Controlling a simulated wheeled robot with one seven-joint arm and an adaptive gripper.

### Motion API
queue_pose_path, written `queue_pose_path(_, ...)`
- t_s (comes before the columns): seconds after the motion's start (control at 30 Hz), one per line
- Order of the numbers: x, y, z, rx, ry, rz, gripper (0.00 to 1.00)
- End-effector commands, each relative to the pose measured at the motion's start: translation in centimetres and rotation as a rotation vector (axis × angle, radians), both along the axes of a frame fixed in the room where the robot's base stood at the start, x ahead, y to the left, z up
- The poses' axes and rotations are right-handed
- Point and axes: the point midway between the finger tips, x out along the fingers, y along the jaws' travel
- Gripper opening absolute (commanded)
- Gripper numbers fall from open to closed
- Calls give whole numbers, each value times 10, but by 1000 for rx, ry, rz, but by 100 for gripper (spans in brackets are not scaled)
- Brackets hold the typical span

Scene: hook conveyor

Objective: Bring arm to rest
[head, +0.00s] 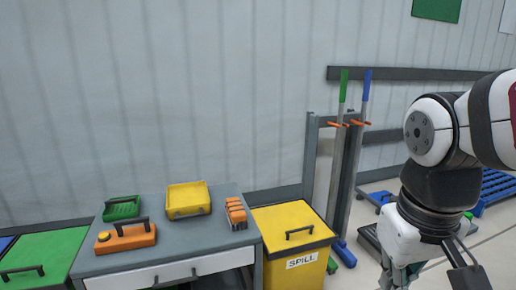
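My arm comes in from the right edge of the head view and bends downward. My gripper (400,278) hangs pointing down at the lower right, cut off by the bottom edge. Its fingertips are out of frame, so I cannot tell whether it is open or shut. No held object shows in the visible part. The gripper is to the right of the yellow spill bin and apart from it in the picture.
A grey workbench (205,240) holds an orange case (127,238), green tray (122,208), yellow bin (188,200) and orange rack (236,213). A yellow spill bin (290,225), green bin (40,260), tool rack (312,150) and blue pallets (495,187) stand around. Floor shows at right.

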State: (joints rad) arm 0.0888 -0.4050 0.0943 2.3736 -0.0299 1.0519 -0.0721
Motion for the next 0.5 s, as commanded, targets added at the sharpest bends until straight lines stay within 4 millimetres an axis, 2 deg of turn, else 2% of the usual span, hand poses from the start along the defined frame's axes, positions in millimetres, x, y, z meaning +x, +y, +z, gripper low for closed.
queue_pose_path(0.03, -21, 1, 3, 5, 5, -17, 0)
queue_pose_path(0.2, -77, 3, 3, 30, 48, -70, 0)
queue_pose_path(0.5, -146, 5, -7, 71, 102, -126, 0)
